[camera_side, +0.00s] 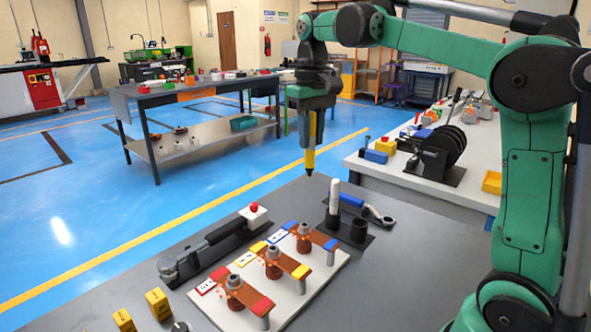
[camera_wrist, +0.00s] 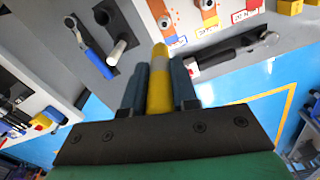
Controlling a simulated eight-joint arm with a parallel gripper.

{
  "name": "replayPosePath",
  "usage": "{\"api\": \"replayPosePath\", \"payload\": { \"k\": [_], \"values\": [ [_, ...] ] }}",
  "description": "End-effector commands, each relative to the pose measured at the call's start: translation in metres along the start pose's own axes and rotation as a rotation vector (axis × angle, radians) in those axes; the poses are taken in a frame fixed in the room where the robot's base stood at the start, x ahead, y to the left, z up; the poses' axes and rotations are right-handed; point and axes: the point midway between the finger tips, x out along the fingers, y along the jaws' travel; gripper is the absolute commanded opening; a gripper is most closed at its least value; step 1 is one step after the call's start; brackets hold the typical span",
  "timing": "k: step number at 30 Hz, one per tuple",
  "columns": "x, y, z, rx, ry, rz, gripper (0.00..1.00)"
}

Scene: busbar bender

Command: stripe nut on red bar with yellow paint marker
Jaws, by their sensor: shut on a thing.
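My gripper (camera_side: 312,134) is shut on the yellow paint marker (camera_side: 309,160), which hangs upright with its dark tip down, above the back of the grey bench. The marker (camera_wrist: 159,80) also shows between my fingers (camera_wrist: 160,92) in the wrist view. The red bar (camera_side: 255,301) is the copper bar with a red end, nearest the camera on the white board (camera_side: 314,291). Its nut (camera_side: 234,280) sits on a stud near the red label. The marker tip is well apart from this nut, behind and above it. In the wrist view the red bar is not clearly seen.
Yellow-ended (camera_side: 301,272) and blue-ended (camera_side: 331,244) bars, each with a nut, lie beside the red one. A long black tool (camera_side: 215,240) lies left of the board. Yellow blocks (camera_side: 157,302) sit front left.

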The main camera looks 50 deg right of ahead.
Motion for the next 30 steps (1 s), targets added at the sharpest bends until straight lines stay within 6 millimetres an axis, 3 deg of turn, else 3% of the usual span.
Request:
{"api": "replayPosePath", "payload": {
  "k": [1,6,12,18,30],
  "values": [
    [0.006,-0.03,-0.001,-0.018,0.0,0.0,0.0],
    [0.024,-0.112,0.012,-0.015,0.001,0.0,0.0],
    [0.037,-0.172,0.036,-0.007,0.001,0.0,0.0],
    [0.044,-0.191,0.047,0.001,0.001,0.0,0.0],
    [0.078,-0.191,0.047,0.002,0.001,0.0,0.0]
  ]
}}
